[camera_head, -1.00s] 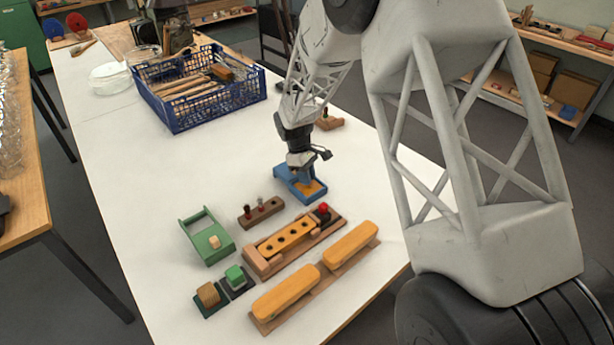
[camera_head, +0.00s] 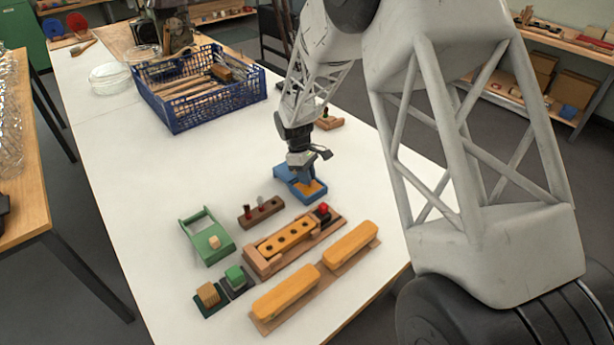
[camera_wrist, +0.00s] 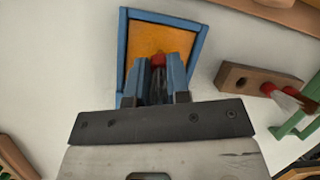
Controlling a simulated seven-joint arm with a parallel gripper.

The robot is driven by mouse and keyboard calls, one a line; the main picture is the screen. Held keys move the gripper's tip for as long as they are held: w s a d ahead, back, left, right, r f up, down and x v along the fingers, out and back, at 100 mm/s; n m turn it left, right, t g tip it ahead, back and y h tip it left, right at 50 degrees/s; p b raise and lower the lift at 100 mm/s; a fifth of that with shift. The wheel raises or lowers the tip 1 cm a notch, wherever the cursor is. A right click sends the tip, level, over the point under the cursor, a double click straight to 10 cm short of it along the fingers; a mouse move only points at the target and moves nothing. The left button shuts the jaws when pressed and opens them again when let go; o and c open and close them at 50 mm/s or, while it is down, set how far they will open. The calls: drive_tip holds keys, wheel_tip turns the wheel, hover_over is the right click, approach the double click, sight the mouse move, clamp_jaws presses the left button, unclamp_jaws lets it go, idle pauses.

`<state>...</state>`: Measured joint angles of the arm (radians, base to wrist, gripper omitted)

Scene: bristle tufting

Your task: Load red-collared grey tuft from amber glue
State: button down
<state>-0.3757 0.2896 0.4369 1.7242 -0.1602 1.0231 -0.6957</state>
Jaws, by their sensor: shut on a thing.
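My gripper (camera_wrist: 157,72) is shut on a tuft with a red collar (camera_wrist: 158,60); the collar shows between the blue fingers. The tuft's lower end is hidden, so its grey bristles are not clear. The gripper is over the blue tray (camera_wrist: 122,48) with the amber glue pad (camera_wrist: 150,38). I cannot tell whether the tuft touches the glue. In the head view, my gripper (camera_head: 301,177) is low over the same tray, and amber (camera_head: 313,189) shows at its right. A wooden block with a row of dark holes (camera_head: 280,243) lies nearer the camera.
A dark brown rack (camera_head: 270,211) with small upright pieces stands left of the tray. A green holder (camera_head: 215,247), orange-topped blocks (camera_head: 286,292) and small blocks (camera_head: 208,294) lie nearby. A blue basket (camera_head: 200,117) stands behind.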

drive_tip(key=shift+r, duration=3.35)
drive_tip(key=shift+w, duration=0.15)
drive_tip(key=w+d+f+m+y, duration=0.1)
drive_tip(key=w+d+m, duration=0.2)
drive_tip(key=w+d+f+m+y, duration=0.1)
drive_tip(key=w+d+m, duration=0.1)
drive_tip(key=w+d, duration=0.2)
drive_tip(key=w+d+f+m, duration=0.1)
drive_tip(key=w+d+m, duration=0.2)
drive_tip(key=w+d, duration=0.1)
drive_tip(key=shift+f+m+g+y, duration=0.3)
drive_tip(key=shift+f+g+y, duration=0.1)
drive_tip(key=w+d+f+m+y, duration=0.1)
drive_tip(key=w+d+m, duration=0.2)
drive_tip(key=d, duration=0.1)
drive_tip(key=w+d+f+m, duration=0.1)
drive_tip(key=w+d+m, duration=0.1)
drive_tip(key=d, duration=0.3)
drive_tip(key=w+d+f+m+y, duration=0.1)
drive_tip(key=w+d+f+m, duration=0.1)
drive_tip(key=w+d+m, duration=0.1)
drive_tip(key=shift+w+d+m+t+y, duration=0.15)
drive_tip(key=shift+w+d, duration=0.05)
drive_tip(key=shift+d, duration=0.25)
drive_tip(key=shift+w+d+m+t+y, duration=0.15)
drive_tip(key=shift+d, duration=0.3)
